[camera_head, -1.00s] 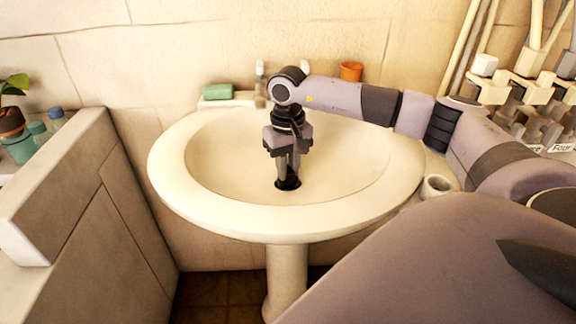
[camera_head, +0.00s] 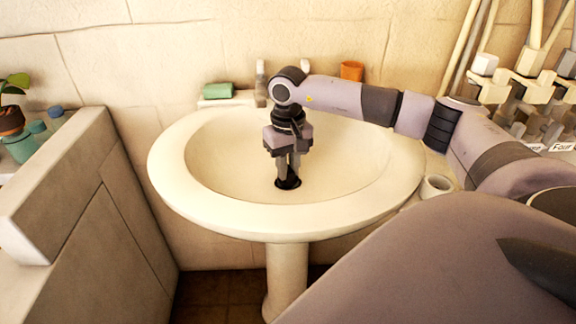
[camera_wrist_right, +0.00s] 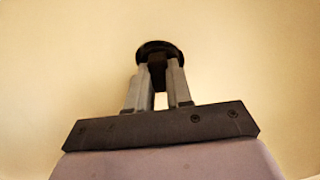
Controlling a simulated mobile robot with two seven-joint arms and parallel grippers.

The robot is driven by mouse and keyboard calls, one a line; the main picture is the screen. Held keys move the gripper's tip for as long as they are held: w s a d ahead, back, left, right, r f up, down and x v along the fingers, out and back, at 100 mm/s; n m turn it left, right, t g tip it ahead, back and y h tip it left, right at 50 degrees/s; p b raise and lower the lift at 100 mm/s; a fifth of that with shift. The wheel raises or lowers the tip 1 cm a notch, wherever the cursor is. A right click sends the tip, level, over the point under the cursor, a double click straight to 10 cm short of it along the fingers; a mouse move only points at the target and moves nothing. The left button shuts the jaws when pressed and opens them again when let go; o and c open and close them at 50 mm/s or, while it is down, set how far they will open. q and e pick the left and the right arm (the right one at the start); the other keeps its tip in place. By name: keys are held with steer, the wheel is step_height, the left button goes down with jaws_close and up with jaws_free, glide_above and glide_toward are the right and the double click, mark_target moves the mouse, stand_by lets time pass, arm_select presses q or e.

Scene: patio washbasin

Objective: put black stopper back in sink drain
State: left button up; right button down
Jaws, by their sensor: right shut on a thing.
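The white pedestal sink (camera_head: 210,208) stands in the middle of the head view. My right gripper (camera_head: 288,174) points down into its basin and is shut on the black stopper (camera_head: 288,184). The stopper is a dark disc low in the basin, at or just above its floor. In the right wrist view the stopper (camera_wrist_right: 159,47) shows as a black disc with a stem between the fingertips of my right gripper (camera_wrist_right: 159,70). The drain opening cannot be made out; the stopper and gripper cover that area. My left gripper is not in view.
A green soap bar (camera_head: 217,90) lies on the back left of the sink by the tap (camera_head: 260,78). An orange cup (camera_head: 351,71) stands behind my right arm. A small white cup (camera_head: 436,186) is at the right rim. A low wall (camera_head: 70,190) stands at left.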

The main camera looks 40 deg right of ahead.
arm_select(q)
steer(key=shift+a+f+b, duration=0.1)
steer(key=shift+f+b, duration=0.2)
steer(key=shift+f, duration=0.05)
arm_select(e)
steer(key=shift+f, duration=0.5)
steer(key=c, duration=1.3)
jaws_free()
